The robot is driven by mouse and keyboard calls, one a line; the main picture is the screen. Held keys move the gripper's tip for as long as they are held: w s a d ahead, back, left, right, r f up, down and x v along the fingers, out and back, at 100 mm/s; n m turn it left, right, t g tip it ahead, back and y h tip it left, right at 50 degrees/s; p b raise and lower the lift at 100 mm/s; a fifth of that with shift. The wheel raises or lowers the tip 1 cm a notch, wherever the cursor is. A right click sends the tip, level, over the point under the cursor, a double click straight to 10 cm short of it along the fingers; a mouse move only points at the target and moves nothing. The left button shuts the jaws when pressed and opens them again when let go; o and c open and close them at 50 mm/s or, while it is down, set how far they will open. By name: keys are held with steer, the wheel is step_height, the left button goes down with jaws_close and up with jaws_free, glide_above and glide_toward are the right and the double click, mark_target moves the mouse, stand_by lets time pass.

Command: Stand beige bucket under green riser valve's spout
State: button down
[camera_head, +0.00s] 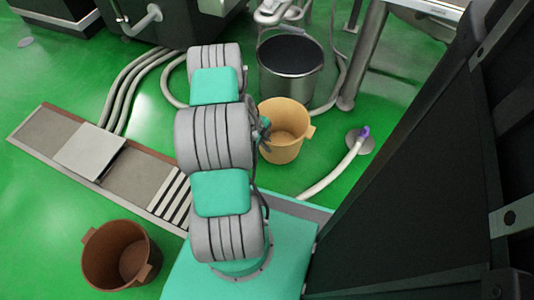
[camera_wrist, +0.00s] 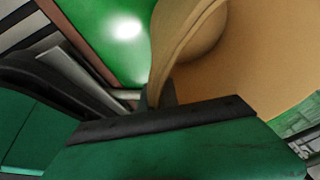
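The beige bucket (camera_head: 287,143) stands upright right of my arm in the head view, with a side ear showing on its right. My gripper (camera_head: 264,134) is at its left rim, partly hidden behind my arm. In the wrist view the bucket (camera_wrist: 262,50) fills the upper right, very close. Its ear or rim edge comes down to the dark fingertips of my gripper (camera_wrist: 165,98). The contact is mostly hidden, so I cannot tell whether the fingers are closed on it. I cannot make out a green riser valve or its spout in either view.
A steel pail (camera_head: 290,82) with a dark top stands just behind the beige bucket. A pale hose (camera_head: 335,176) with a purple end lies to its right. A brown bucket (camera_head: 122,255) is at lower left, near a floor channel (camera_head: 135,180). A dark panel (camera_head: 430,160) blocks the right.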

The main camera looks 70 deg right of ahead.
steer(key=f+b, duration=0.1)
steer(key=f, duration=0.1)
steer(key=f+b, duration=0.1)
steer(key=f, duration=0.1)
steer(key=shift+w+d+f+b, duration=0.1)
steer(key=shift+w+d+b, duration=0.2)
steer(key=shift+d+b, duration=0.1)
steer(key=c, duration=1.6)
jaws_free()
steer(key=shift+a, duration=0.15)
